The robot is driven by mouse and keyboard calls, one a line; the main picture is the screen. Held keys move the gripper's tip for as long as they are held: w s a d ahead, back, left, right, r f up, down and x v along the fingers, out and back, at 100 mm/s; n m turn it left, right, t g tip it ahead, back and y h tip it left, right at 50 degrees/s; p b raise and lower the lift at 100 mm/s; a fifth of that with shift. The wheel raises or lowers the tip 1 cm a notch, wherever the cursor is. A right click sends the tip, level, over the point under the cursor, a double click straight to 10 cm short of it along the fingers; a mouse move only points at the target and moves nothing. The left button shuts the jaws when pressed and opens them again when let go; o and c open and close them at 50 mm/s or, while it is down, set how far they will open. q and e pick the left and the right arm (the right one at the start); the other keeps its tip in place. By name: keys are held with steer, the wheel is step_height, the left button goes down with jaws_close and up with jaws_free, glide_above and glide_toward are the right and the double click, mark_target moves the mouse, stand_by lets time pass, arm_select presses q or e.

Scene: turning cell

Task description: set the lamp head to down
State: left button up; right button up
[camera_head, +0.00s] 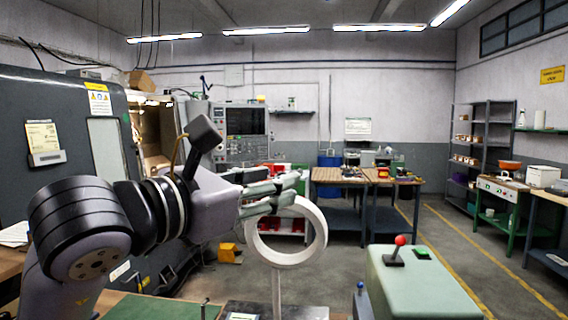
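The lamp head (318,240) is a pale ring on a thin upright post, in the middle of the head view. The ring stands nearly upright, its opening facing me. My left gripper (297,190) reaches in from the left. Its greenish fingers are at the ring's upper rim and overlap it in the picture. I cannot tell whether they touch the rim or are closed on it. My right gripper is not in view.
A pale green box with a red-knobbed lever (400,241) and a green button (422,253) stands right of the lamp. A green mat (150,308) lies at the front left. Workbenches (340,176) and a large machine (70,125) stand behind.

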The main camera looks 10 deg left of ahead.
arm_select(q)
steer(key=shift+p+x, duration=0.5)
steer(key=shift+x, duration=1.3)
steer(key=shift+c, duration=0.5)
jaws_close()
